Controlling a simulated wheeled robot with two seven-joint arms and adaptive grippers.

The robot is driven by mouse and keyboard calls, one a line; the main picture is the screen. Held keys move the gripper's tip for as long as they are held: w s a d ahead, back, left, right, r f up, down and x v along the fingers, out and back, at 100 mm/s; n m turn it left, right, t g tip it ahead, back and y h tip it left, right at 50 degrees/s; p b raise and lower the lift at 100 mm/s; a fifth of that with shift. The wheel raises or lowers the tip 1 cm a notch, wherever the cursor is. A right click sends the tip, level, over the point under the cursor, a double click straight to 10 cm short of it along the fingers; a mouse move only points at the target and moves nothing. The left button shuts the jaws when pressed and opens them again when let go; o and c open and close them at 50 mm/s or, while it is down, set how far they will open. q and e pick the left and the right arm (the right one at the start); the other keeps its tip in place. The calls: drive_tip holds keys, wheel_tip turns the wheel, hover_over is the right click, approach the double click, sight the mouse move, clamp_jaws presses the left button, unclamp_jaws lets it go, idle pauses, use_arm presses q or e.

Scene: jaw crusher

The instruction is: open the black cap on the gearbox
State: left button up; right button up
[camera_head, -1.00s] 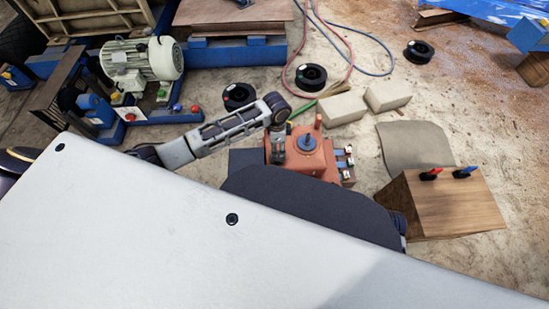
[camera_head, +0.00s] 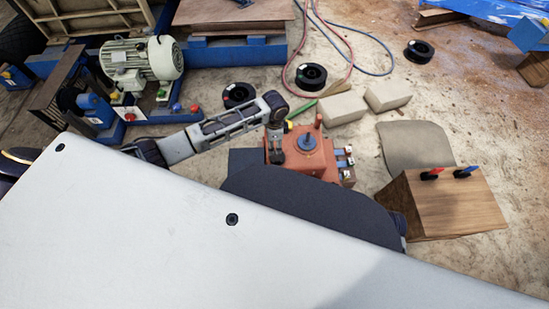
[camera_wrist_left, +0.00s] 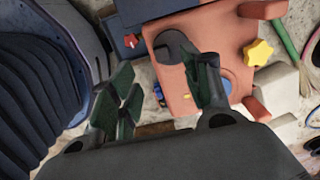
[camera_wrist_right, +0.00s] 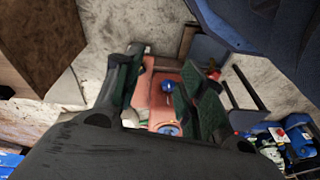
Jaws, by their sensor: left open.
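The orange gearbox (camera_head: 318,162) sits on the floor in the middle of the head view, with a blue-grey round part (camera_head: 307,142) on top. In the left wrist view, a dark round cap (camera_wrist_left: 172,46) lies on a corner of the gearbox (camera_wrist_left: 210,32). My left gripper (camera_head: 277,148) is at the gearbox's left side. Its fingers (camera_wrist_left: 165,95) are apart and empty, just short of the cap in the picture; contact cannot be told. My right gripper (camera_wrist_right: 165,95) is open, with part of the gearbox (camera_wrist_right: 162,98) seen between its fingers. It is hidden in the head view.
A wooden block (camera_head: 445,208) with red and blue tools stands at right. A motor (camera_head: 142,60) is at back left. My pale body covers the foreground.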

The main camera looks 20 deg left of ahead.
sight(275, 159)
use_arm(q)
wheel_tip(275, 159, down, 10)
drive_tip(key=b, duration=0.3)
drive_tip(key=shift+r, duration=0.25)
drive_tip(key=shift+f+b, duration=0.65)
drive_tip(key=shift+f, duration=0.65)
use_arm(e)
drive_tip(key=shift+t+y, duration=0.3)
drive_tip(key=shift+t, duration=0.4)
drive_tip(key=r, duration=0.3)
drive_tip(key=a+r, duration=0.1)
drive_tip(key=r, duration=0.1)
drive_tip(key=shift+w+r, duration=0.1)
drive_tip(key=shift+r, duration=0.3)
drive_tip(key=shift+f, duration=0.1)
use_arm(q)
drive_tip(key=shift+c, duration=0.2)
drive_tip(key=c, duration=0.7)
clamp_jaws()
use_arm(e)
drive_tip(key=shift+w+a+r, duration=0.15)
drive_tip(key=shift+w+r, duration=0.05)
drive_tip(key=shift+w, duration=0.1)
